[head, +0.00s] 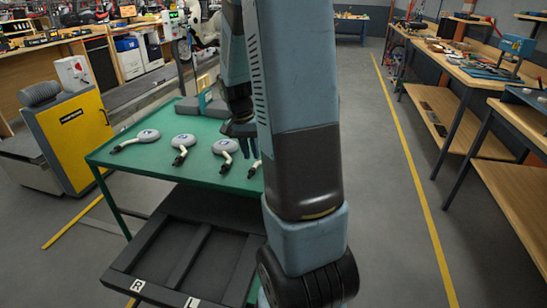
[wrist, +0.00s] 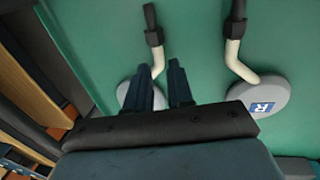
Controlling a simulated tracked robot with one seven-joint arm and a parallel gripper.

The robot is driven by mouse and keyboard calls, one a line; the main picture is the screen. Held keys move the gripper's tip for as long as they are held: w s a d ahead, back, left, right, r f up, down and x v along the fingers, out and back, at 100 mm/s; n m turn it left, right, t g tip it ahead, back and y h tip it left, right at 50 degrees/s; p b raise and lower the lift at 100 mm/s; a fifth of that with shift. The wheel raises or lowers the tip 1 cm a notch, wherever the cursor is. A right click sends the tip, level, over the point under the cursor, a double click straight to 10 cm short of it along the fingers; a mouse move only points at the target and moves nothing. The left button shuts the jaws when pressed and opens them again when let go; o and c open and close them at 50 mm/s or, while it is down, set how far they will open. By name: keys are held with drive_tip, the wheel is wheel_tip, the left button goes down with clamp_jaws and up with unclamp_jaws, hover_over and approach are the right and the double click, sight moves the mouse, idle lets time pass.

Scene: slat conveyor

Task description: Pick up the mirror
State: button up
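Several mirrors lie on the green table in the head view, each with a round pale head, a curved white stem and a black clamp end: the far left one (head: 148,135), the second (head: 184,140), the third (head: 226,146) and one partly hidden by my arm (head: 254,168). My gripper (head: 240,148) hangs over the table near the third and the hidden one. In the wrist view its fingers (wrist: 161,68) are apart with nothing clearly held. One mirror (wrist: 128,92) lies partly behind the left finger. Another mirror (wrist: 264,98), with a blue R label, lies to the right.
The green table (head: 120,160) also bears a grey block at its back. Below its front edge is a black divided tray (head: 165,262) marked R and L. A yellow cabinet (head: 75,135) stands left. Workbenches line the right, beyond open floor.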

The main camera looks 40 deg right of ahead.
sight(254, 165)
drive_tip(key=shift+s+d+f, duration=0.1)
drive_tip(key=shift+s+f, duration=0.1)
drive_tip(key=shift+f, duration=0.8)
drive_tip(key=shift+s+f, duration=0.2)
drive_tip(key=shift+f, duration=0.75)
clamp_jaws()
